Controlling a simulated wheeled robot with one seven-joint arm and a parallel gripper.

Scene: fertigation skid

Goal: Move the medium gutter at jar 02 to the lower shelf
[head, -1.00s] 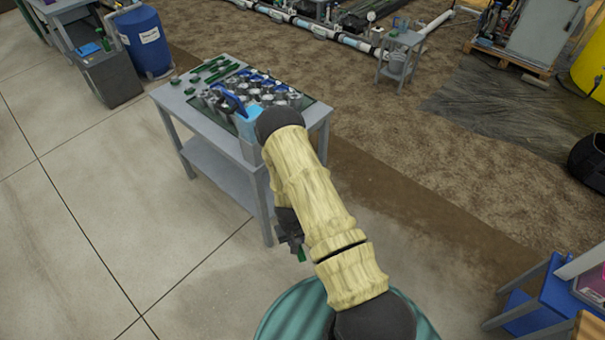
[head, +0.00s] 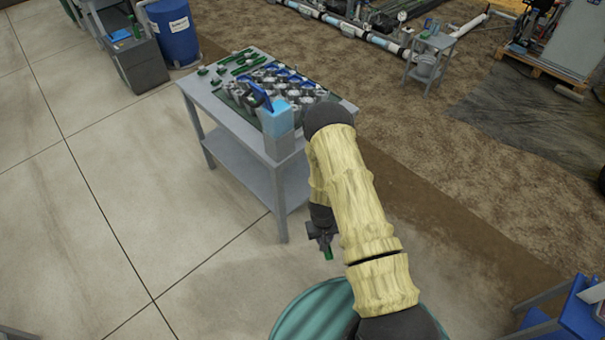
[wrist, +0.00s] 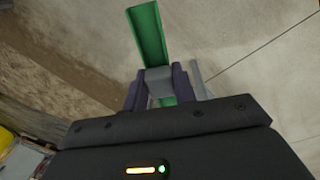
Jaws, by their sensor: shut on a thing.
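My gripper (head: 321,238) is shut on a green gutter (wrist: 148,38), a channel-shaped strip that sticks out beyond the fingers in the wrist view. In the head view only a small green end of it (head: 328,253) shows below my gripper, beside the arm and apart from the table. The grey table (head: 205,99) stands ahead. Its lower shelf (head: 235,155) looks empty where it shows; my arm and the table top hide part of it. Several jars (head: 272,88) stand crowded on the table top; I cannot tell which is jar 02.
More green gutter pieces (head: 243,62) lie at the table's far left. A light blue box-like container (head: 278,118) stands at its near corner. A blue barrel (head: 172,32) and a grey cabinet (head: 138,62) stand at the back left. The concrete floor (head: 110,210) left of the table is clear.

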